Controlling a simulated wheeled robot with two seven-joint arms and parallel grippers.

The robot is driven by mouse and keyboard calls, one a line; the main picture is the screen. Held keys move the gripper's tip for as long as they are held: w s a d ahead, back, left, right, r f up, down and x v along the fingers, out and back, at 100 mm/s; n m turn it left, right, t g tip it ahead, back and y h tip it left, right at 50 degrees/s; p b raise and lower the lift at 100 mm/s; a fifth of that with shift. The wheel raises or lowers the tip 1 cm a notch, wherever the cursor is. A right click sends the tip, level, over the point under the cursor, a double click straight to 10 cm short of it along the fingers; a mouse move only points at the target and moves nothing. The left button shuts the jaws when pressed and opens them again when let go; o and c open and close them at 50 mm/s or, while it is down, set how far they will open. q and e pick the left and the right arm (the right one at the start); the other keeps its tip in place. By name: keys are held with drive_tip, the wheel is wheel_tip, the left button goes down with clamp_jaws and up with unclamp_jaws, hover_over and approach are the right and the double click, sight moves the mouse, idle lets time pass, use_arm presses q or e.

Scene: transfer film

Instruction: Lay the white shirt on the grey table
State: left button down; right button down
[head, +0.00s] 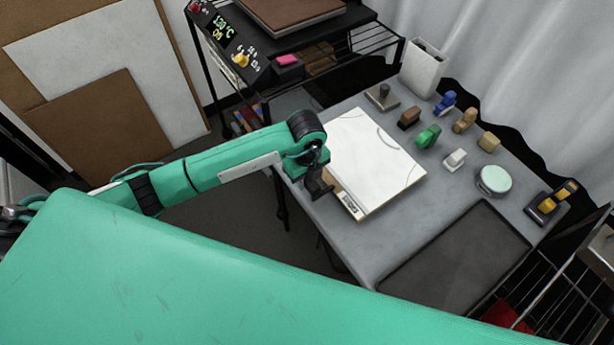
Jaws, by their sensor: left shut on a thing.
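The white shirt (372,155) shows as a flat, squarish white piece with faint curved lines. It lies over the grey table (335,240), left of its middle; I cannot tell whether it rests fully on the top. A tan edge and a small printed label (351,205) show along its near left side. My left gripper (325,187) is at the shirt's left edge, shut on it. The fingertips are small and dark, and the exact grip is partly hidden. My right gripper is not in view.
Several small coloured blocks (428,136) stand on the table behind the shirt, with a white bin (423,68). A round tin (493,180) and a dark mat (455,262) lie to the right. A black heat press (250,45) stands behind left.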

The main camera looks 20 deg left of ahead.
use_arm(q)
drive_tip(key=shift+f+b, duration=0.3)
drive_tip(key=shift+f, duration=0.15)
drive_tip(key=shift+f+b, duration=0.35)
drive_tip(key=shift+f, duration=0.2)
idle(0.3)
drive_tip(key=c, duration=1)
unclamp_jaws()
drive_tip(key=shift+c, duration=0.2)
